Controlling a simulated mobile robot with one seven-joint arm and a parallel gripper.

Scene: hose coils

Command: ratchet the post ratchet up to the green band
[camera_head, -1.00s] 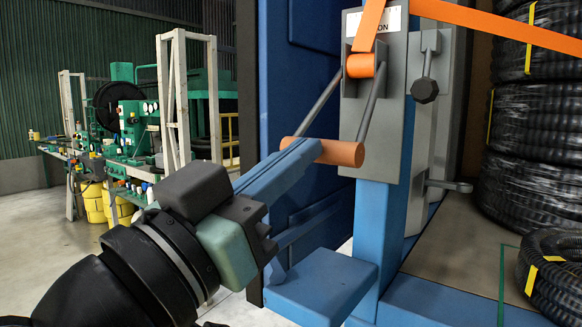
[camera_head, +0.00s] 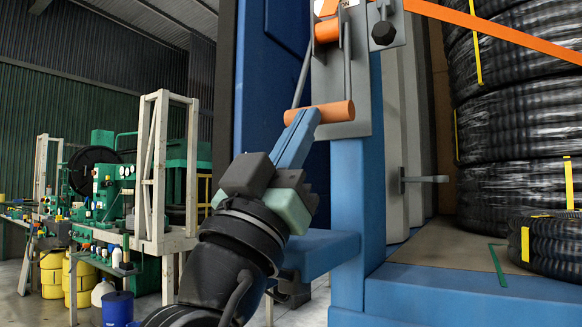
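The post ratchet (camera_head: 345,60) is mounted on a blue post (camera_head: 358,215), its grey plate cut off by the top edge of the head view. It has an orange spool (camera_head: 327,31), two grey side rods and an orange cross-bar handle (camera_head: 338,111). An orange strap (camera_head: 480,22) runs right from its top. My gripper (camera_head: 309,118) reaches up from the lower left, its long blue fingers at the left part of the handle, seemingly closed on it. The far finger is hidden. No green band shows on the ratchet; any gauge above is out of view.
Black hose coils (camera_head: 520,110) are stacked on the deck (camera_head: 440,255) at right, with a smaller coil (camera_head: 548,245) in front. A dark blue panel (camera_head: 270,70) stands behind my gripper. Green machines and yellow drums (camera_head: 80,280) are far left.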

